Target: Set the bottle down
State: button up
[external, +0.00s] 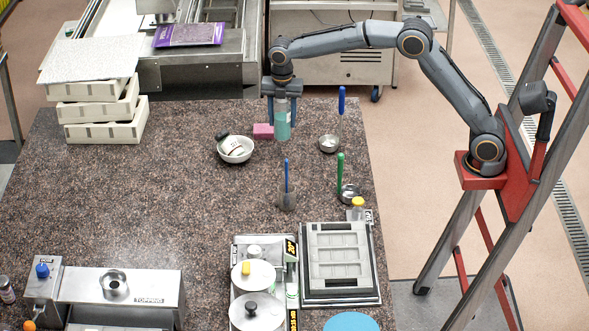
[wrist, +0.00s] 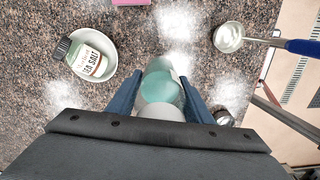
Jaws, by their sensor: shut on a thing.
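The bottle (external: 283,124) is teal and see-through with a pale top, upright between the fingers of my gripper (external: 281,116). In the wrist view the bottle (wrist: 160,85) sits between the two blue fingers of my gripper (wrist: 160,100), which are shut on it. It is over the back part of the speckled stone counter (external: 130,190). Whether its base touches the counter or hangs above it I cannot tell.
A white bowl (external: 245,156) holding a sea salt jar (wrist: 90,62) stands left of the bottle. A pink block (external: 263,131) is close by. A blue-handled ladle (external: 329,144) lies to the right.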

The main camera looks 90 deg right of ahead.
notch_tip(320, 180, down, 10)
jog(key=shift+a+r+p, duration=0.1)
jog(key=shift+a+p, duration=0.05)
jog(key=shift+p, duration=1.1)
jog(key=o, duration=1.3)
jog(key=shift+c, duration=0.2)
notch_tip(320, 180, up, 12)
jog(key=b, duration=0.3)
